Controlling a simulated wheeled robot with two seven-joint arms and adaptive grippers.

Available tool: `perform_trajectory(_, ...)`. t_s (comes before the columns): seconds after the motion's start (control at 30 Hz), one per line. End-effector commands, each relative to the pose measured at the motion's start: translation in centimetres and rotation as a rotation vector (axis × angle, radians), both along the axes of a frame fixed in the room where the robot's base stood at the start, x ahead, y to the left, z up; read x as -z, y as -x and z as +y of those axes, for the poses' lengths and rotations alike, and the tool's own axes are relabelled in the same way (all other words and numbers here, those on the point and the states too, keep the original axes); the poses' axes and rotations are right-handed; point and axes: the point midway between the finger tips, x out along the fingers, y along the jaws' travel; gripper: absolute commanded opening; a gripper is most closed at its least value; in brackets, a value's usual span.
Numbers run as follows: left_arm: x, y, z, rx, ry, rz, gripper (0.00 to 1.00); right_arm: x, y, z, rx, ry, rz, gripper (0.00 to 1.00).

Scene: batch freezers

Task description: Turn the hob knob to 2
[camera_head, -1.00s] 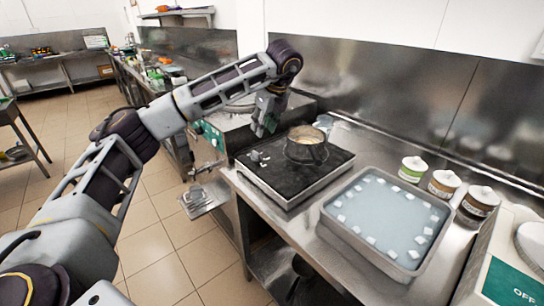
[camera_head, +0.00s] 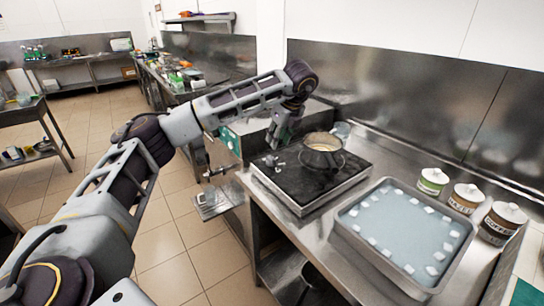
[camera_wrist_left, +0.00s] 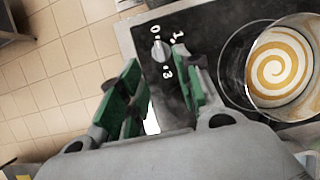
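The black hob (camera_head: 300,190) stands on the steel counter, with its small knob (camera_head: 276,161) near the left end. In the left wrist view the grey knob (camera_wrist_left: 159,49) has white marks 0, 1 and 3 around it; no 2 can be made out. My left gripper (camera_head: 279,143) hangs just above the knob end of the hob. In the left wrist view its green-padded fingers (camera_wrist_left: 157,62) are apart, with the knob showing between and beyond their tips. It holds nothing. Whether a finger touches the knob cannot be told. My right gripper is out of view.
A pot (camera_head: 322,157) with cream and brown swirled contents stands on the hob, close to my left gripper. A steel tray (camera_head: 350,241) with white cubes around its edge lies to the right. Several lidded jars (camera_head: 466,198) stand behind it.

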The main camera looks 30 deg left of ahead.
Motion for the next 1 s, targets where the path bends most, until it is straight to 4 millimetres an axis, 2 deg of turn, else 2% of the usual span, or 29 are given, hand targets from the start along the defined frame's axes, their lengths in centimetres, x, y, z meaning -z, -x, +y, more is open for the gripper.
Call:
perform_trajectory(0.6, 7.4, -1.1, 2.9, 0.0, 0.0, 0.001, 0.34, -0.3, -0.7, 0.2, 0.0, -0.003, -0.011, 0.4)
perform_trajectory(0.8, 8.8, -1.4, 3.4, 0.0, 0.0, 0.0, 0.34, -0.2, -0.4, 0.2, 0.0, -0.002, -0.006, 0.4)
perform_trajectory(1.0, 9.1, -1.4, 3.5, 0.0, 0.0, 0.0, 0.34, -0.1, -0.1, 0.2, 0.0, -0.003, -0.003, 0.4)
